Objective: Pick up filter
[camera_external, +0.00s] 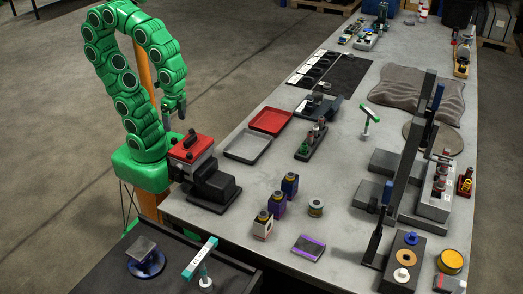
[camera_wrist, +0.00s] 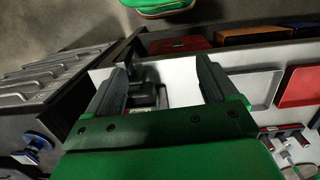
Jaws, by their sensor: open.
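My gripper (camera_external: 175,115) is raised above the left edge of the long grey table, over a red-topped box (camera_external: 191,148) and a black block (camera_external: 213,187). In the wrist view its two fingers (camera_wrist: 163,88) stand wide apart, with nothing held between them. A dark block (camera_wrist: 143,95) shows beyond and below the fingers. I cannot tell for sure which thing is the filter. A short round canister (camera_external: 316,207) stands upright on the table to the right of the purple bottles, well away from my gripper. A yellow round can (camera_external: 450,261) stands at the front right.
A grey tray (camera_external: 248,146) and a red tray (camera_external: 271,121) lie near the table's left edge. A tall dark post (camera_external: 402,170) rises at the right. The table's middle has free room.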

